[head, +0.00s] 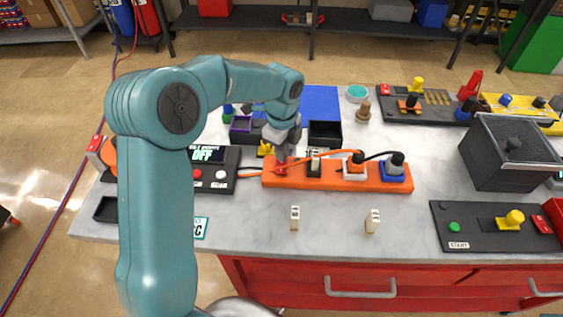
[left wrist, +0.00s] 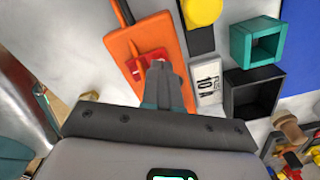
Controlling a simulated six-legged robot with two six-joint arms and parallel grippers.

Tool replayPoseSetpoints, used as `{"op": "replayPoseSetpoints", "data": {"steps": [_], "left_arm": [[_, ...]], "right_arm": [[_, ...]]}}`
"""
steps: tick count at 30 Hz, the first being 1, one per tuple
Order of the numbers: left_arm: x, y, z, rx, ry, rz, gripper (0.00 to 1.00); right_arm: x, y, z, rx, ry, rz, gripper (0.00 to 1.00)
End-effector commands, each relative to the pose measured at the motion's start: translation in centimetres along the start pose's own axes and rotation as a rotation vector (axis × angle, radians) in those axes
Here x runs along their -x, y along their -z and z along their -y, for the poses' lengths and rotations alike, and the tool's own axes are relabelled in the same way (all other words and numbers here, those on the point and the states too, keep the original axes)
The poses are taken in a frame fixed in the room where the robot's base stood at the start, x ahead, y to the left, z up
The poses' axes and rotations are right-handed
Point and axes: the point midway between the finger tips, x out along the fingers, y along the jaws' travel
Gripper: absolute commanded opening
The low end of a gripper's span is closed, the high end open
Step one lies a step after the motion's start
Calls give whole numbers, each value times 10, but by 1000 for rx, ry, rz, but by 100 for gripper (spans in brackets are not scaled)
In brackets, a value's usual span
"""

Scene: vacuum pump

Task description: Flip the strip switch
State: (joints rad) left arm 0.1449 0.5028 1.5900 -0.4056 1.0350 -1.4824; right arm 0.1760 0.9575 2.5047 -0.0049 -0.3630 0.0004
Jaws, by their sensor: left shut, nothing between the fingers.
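The orange power strip (head: 330,184) lies on the white worktop, with several plugs in it. Its red switch (head: 281,170) is at the strip's left end. My left gripper (head: 282,158) is shut and empty, pointing down at the switch. In the left wrist view, the closed fingertips (left wrist: 157,66) overlap part of the red switch (left wrist: 147,56) on the orange strip (left wrist: 163,30). They are at or very close to it; I cannot tell whether they touch. The fingers hide part of the switch, and its rocker position is unclear. My right gripper is not in view.
A dark panel (head: 220,183) with a display reading "OFF" stands left of the strip. A black open bin (head: 325,134) is behind it. Two small beige blocks (head: 295,218) (head: 372,221) stand in front. A dark metal box (head: 512,155) is at right. The front middle worktop is mostly clear.

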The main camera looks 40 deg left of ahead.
Motion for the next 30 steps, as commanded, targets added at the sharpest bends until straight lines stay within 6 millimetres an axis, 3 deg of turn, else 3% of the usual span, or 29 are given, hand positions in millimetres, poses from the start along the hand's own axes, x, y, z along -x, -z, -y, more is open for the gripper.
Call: {"op": "replayPoseSetpoints", "data": {"steps": [1,18,30], "left_arm": [[10,0,0,0,1,0,0],[59,0,0,0,2,0,0],[58,0,0,0,1,0,0]], "right_arm": [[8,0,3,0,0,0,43],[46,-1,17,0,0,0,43],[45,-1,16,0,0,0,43]]}}
